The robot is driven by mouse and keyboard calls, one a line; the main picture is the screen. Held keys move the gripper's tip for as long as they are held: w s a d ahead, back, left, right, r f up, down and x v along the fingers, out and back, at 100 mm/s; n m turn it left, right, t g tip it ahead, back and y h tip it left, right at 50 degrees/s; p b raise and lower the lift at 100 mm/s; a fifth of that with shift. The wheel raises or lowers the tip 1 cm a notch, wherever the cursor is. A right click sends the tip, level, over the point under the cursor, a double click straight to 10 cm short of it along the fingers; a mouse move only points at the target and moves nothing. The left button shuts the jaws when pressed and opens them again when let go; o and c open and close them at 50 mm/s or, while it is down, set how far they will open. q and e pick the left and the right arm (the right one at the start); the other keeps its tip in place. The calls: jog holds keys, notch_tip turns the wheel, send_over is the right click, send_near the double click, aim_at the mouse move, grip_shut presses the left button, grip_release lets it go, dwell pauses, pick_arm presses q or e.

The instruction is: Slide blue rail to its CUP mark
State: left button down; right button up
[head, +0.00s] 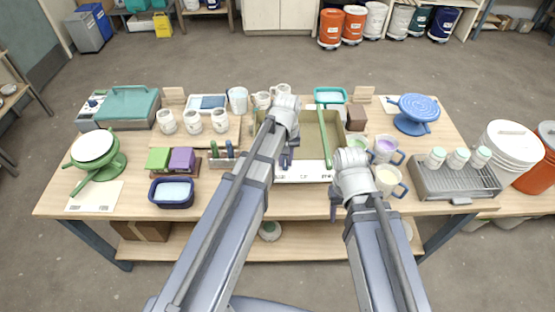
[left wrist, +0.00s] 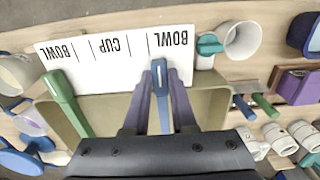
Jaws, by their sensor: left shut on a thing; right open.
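The olive tray (head: 309,134) stands mid-table with a white label strip (head: 303,173) along its front. In the left wrist view the label strip (left wrist: 116,50) reads BOWL, CUP, BOWL upside down. My left gripper (left wrist: 160,100) is shut on the blue rail (left wrist: 159,76), whose end lies near the right-hand BOWL label, to the right of CUP in that view. The green rail (left wrist: 66,103) lies near the other BOWL label. In the head view my left gripper (head: 287,157) mostly hides the blue rail. My right gripper (head: 337,207) is open and empty near the table's front edge.
White mugs (head: 220,121) stand left of the tray. A green and a purple block (head: 182,159) and a navy tub (head: 172,192) sit farther left. Mugs (head: 388,178) and a grey rack (head: 455,178) of white jars stand to the right.

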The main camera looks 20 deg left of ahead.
aim_at(296, 167)
pick_arm(q)
jog(key=d, duration=0.1)
jog(key=w+d, duration=0.1)
jog(key=d, duration=0.1)
jog(key=shift+d, duration=0.25)
jog(key=c, duration=0.7)
grip_release()
jog(key=shift+r, duration=0.15)
notch_tip(296, 167, up, 8)
jog(key=p, duration=0.7)
jog(key=shift+f+p, duration=0.25)
jog(key=shift+p, duration=0.15)
